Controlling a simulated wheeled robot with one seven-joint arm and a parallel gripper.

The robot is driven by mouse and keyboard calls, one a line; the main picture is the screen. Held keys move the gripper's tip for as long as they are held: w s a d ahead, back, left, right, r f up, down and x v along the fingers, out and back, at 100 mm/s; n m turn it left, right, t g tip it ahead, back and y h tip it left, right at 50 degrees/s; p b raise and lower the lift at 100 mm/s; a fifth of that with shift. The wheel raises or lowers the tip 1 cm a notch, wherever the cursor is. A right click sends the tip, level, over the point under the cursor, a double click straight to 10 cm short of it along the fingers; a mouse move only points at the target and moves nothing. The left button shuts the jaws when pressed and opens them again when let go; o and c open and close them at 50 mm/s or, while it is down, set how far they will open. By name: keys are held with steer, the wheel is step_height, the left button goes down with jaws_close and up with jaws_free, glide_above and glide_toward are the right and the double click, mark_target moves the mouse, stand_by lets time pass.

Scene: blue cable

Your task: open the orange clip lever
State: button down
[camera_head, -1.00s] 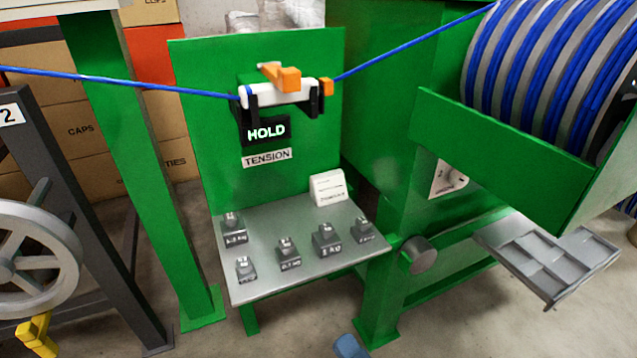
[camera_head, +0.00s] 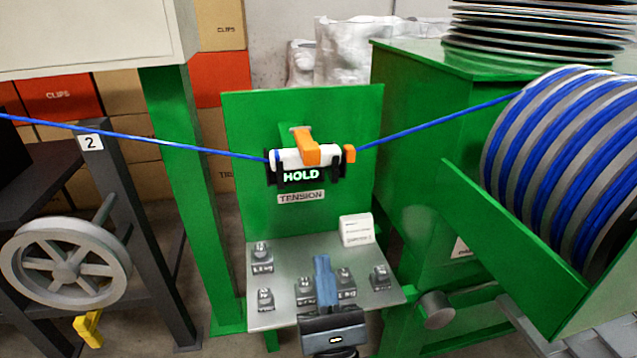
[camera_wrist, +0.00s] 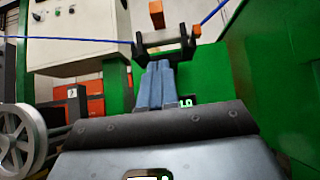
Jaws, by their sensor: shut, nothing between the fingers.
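The orange clip lever (camera_head: 304,145) sits on top of a white cylindrical clip body (camera_head: 288,159) in a black cradle in front of the green panel. It slants toward me over the white body. A smaller orange piece (camera_head: 349,154) is at the clip's right end. The blue cable (camera_head: 215,152) runs into the clip from both sides. My gripper (camera_head: 322,262), with blue fingers, is shut and empty, below the clip and in front of the weight shelf. In the wrist view the fingers (camera_wrist: 155,66) point up toward the cradle, with the orange lever (camera_wrist: 157,14) above them and apart.
Several labelled weights and a white card (camera_head: 356,230) stand on the grey shelf (camera_head: 284,320) below the clip. A large reel of blue cable (camera_head: 560,150) is at right. A green post (camera_head: 186,190) and a grey handwheel (camera_head: 65,262) are at left. A HOLD display (camera_head: 302,176) is under the clip.

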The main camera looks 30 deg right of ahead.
steer(key=s+r+p+x, duration=0.2)
steer(key=p+x, duration=0.2)
steer(key=x, duration=0.8)
steer(key=shift+w+a+r+p, duration=0.3)
steer(key=shift+p, duration=0.1)
steer(key=shift+r, duration=0.1)
